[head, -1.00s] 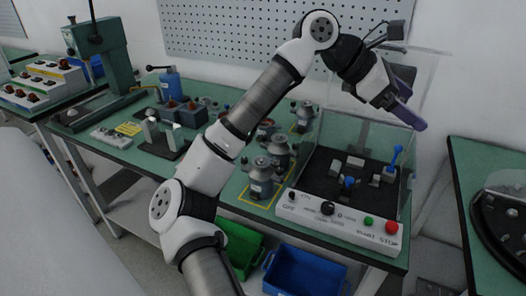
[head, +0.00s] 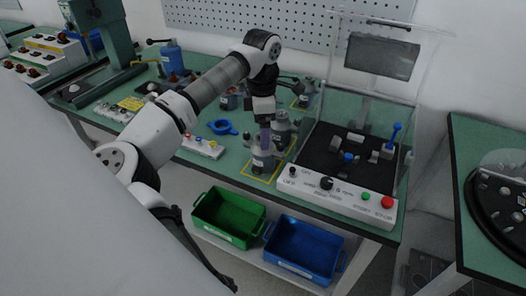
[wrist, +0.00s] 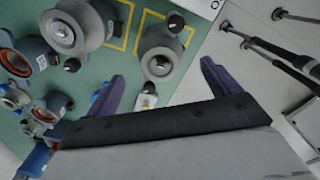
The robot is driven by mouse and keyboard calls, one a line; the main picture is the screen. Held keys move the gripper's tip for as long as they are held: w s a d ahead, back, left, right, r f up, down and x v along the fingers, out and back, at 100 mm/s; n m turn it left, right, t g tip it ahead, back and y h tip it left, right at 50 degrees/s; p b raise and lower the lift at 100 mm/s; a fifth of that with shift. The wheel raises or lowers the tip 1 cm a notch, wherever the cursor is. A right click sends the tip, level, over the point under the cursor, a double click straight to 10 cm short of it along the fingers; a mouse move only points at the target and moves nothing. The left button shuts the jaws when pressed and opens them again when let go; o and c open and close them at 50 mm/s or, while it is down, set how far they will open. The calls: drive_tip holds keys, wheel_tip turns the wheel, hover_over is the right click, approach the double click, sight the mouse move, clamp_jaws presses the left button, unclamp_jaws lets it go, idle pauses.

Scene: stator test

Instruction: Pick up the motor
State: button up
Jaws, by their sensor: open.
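Several grey motors with dark shafts stand upright on the green bench, some in yellow outlined squares. In the wrist view my gripper (wrist: 162,72) is open, with two purple fingers apart and nothing held. One motor (wrist: 161,52) shows ahead between the fingertips, and a larger-looking motor (wrist: 80,28) is at upper left.
A test station (head: 325,185) with a raised clear cover stands right of the motors. A green bin (head: 230,217) and a blue bin (head: 303,248) sit on the lower shelf.

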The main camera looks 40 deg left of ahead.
drive_tip(key=shift+d+f+p, duration=0.15)
drive_tip(key=shift+f+p, duration=0.9)
drive_tip(key=shift+f, duration=1.7)
drive_tip(key=shift+c, duration=0.4)
drive_tip(key=c, duration=1.6)
drive_tip(key=shift+r, duration=0.1)
wheel_tip(320, 180, up, 20)
drive_tip(key=b, duration=0.3)
